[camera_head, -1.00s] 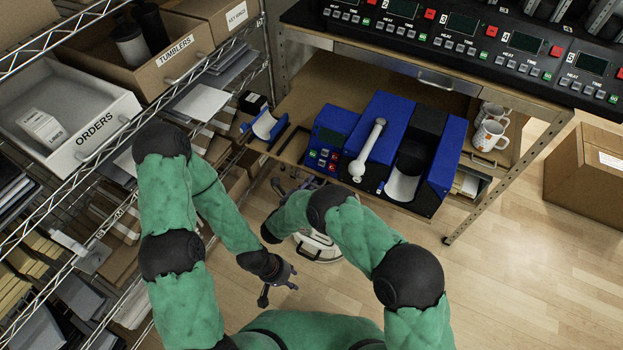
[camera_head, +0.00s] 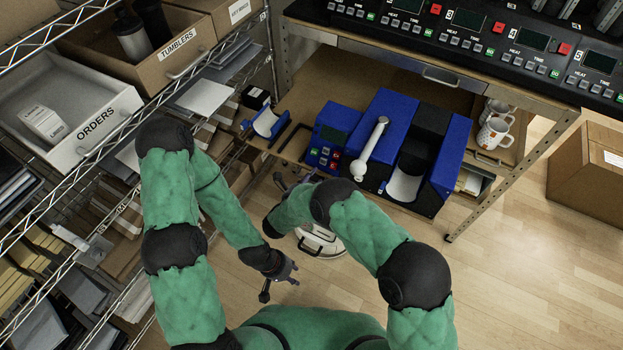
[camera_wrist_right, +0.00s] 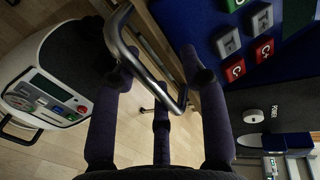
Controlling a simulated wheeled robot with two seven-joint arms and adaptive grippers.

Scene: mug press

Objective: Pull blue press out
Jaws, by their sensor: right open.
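The blue press (camera_head: 392,115) sits on a brown wooden pull-out shelf (camera_head: 305,82) under the bench, with a white lever and a blue control box (camera_head: 330,135) at its left. In the right wrist view, the control box's buttons (camera_wrist_right: 230,45) are close at the upper right. My right gripper (camera_head: 291,182) is at the shelf's front edge, below the control box. In its wrist view, a bent metal handle (camera_wrist_right: 135,60) passes between the open fingers (camera_wrist_right: 155,65); I cannot tell if they touch it. My left gripper (camera_head: 281,284) is open and empty, low over the floor.
A wire rack with an orders tray (camera_head: 70,110) and a tumblers box (camera_head: 150,55) stands at left. Mugs (camera_head: 495,130) are right of the press. A white device (camera_wrist_right: 50,90) stands on the floor beside my right gripper. The floor at right is clear, up to a cardboard box (camera_head: 590,180).

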